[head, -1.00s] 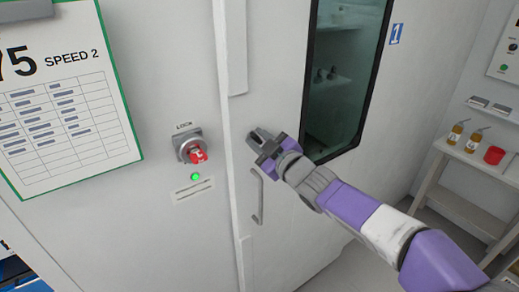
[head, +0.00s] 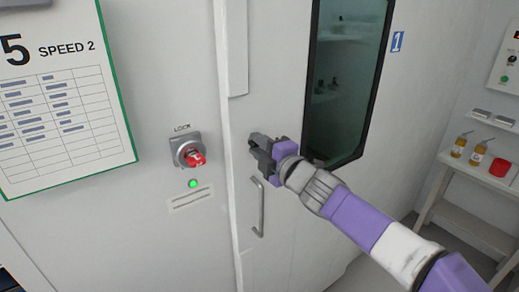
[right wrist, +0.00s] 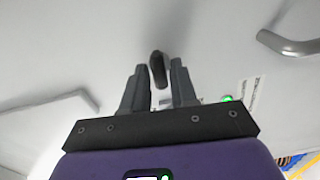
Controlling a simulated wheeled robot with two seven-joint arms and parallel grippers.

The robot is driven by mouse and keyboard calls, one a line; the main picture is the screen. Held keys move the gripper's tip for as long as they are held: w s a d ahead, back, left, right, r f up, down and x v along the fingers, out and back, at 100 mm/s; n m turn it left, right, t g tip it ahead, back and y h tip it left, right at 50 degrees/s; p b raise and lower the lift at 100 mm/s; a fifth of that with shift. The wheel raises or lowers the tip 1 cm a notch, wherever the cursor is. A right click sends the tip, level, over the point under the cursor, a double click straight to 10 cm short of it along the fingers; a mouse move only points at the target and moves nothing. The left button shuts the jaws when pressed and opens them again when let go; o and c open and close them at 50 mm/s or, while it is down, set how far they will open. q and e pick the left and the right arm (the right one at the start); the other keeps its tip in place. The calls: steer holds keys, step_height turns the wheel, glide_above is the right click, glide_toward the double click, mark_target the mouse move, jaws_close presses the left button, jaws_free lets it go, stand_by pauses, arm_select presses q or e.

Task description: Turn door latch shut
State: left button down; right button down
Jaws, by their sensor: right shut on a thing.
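My right gripper (head: 256,143) is at the white door, just above the bar handle (head: 258,206) and right of the lock switch. In the right wrist view a dark, narrow latch lever (right wrist: 158,70) stands between the two fingers, and the right gripper (right wrist: 158,85) is shut on it. The fingers hide most of the latch in the head view, so its exact angle is hard to tell. My left gripper is not in view.
A red lock knob (head: 195,159) labelled LOCK sits left of the door seam, above a lit green lamp (head: 193,184). A dark window (head: 345,90) is in the door. A clipboard sheet (head: 60,120) hangs at left. A side table (head: 460,168) with bottles stands at right.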

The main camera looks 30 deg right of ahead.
steer(key=shift+n, duration=0.6)
steer(key=c, duration=1.1)
jaws_free()
steer(key=s, duration=0.2)
steer(key=s+p, duration=0.1)
steer(key=s, duration=0.2)
steer(key=s+p, duration=0.1)
steer(key=s, duration=0.1)
steer(key=shift+s+d, duration=0.25)
steer(key=shift+s, duration=0.05)
